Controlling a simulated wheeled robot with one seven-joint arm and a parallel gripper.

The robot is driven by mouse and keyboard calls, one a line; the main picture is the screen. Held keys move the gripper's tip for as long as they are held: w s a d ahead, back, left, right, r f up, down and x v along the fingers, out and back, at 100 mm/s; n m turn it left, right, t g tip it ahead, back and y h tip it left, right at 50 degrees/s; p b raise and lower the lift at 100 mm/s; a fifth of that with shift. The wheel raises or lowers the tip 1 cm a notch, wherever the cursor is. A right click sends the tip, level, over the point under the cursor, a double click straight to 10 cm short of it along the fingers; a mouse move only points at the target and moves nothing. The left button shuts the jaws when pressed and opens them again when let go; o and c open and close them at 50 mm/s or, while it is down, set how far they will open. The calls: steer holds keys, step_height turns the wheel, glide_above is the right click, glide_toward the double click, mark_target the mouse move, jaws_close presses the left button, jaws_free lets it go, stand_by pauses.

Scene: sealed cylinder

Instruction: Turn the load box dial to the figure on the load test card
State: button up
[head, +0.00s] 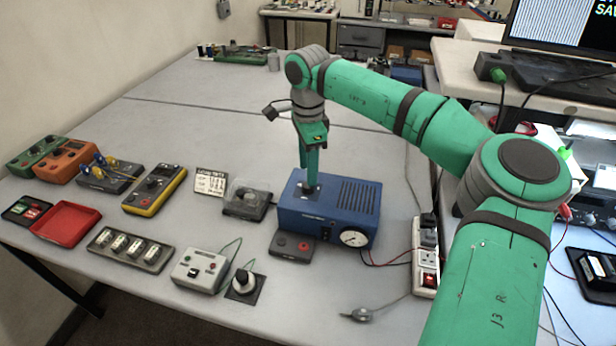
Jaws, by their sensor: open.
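The fingers hide most of the knob and any scale. A white card (210,181) with a dark heading lies to the left; its figures are too small to read.
A clear-covered grey unit (246,200) and a small grey two-button box (292,247) stand close to the blue box. A yellow meter (154,189), red tray (66,224) and socket block (131,250) lie left. A power strip (425,258) is right.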

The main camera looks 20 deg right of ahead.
step_height(320, 180, up, 6)
stand_by(0.4)
stand_by(0.3)
